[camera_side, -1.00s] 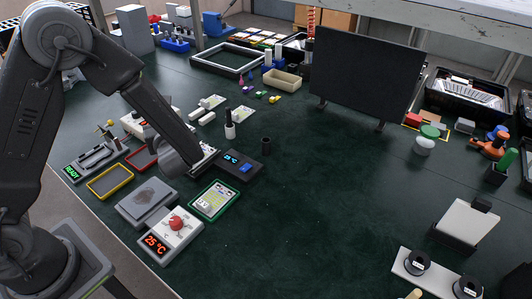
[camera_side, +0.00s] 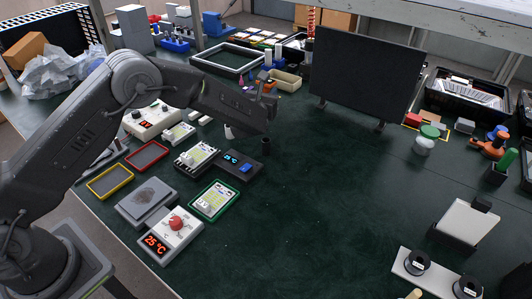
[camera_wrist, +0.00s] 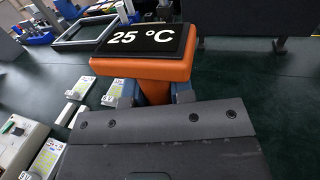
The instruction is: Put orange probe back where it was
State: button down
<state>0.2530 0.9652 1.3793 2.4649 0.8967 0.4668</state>
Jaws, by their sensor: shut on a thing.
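The orange probe (camera_wrist: 152,68) fills the top middle of the wrist view. Its dark display reads 25 °C. My gripper (camera_wrist: 156,93) is shut on the probe's narrower lower part. In the side view my gripper (camera_side: 265,92) is at the back middle, raised above the table; a bit of orange shows at its end, and the rest of the probe is hidden by my arm. I cannot tell which spot the probe came from.
A grey block with a red thing (camera_side: 176,223) and a 25 °C readout is at the front left. A green-rimmed tray (camera_side: 214,201), circuit boards (camera_side: 196,157) and yellow and red trays (camera_side: 110,181) lie near it. A black panel (camera_side: 368,75) stands at the back. The middle table is clear.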

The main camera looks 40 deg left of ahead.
notch_tip(320, 180, down, 12)
dwell(0.6)
jog(key=shift+f, duration=0.2)
jog(key=c, duration=1)
grip_release()
jog(key=shift+r, duration=0.1)
jog(key=shift+s, duration=0.15)
jog(key=v, duration=1.1)
jog(key=shift+s+d, duration=0.15)
jog(key=shift+s, duration=0.25)
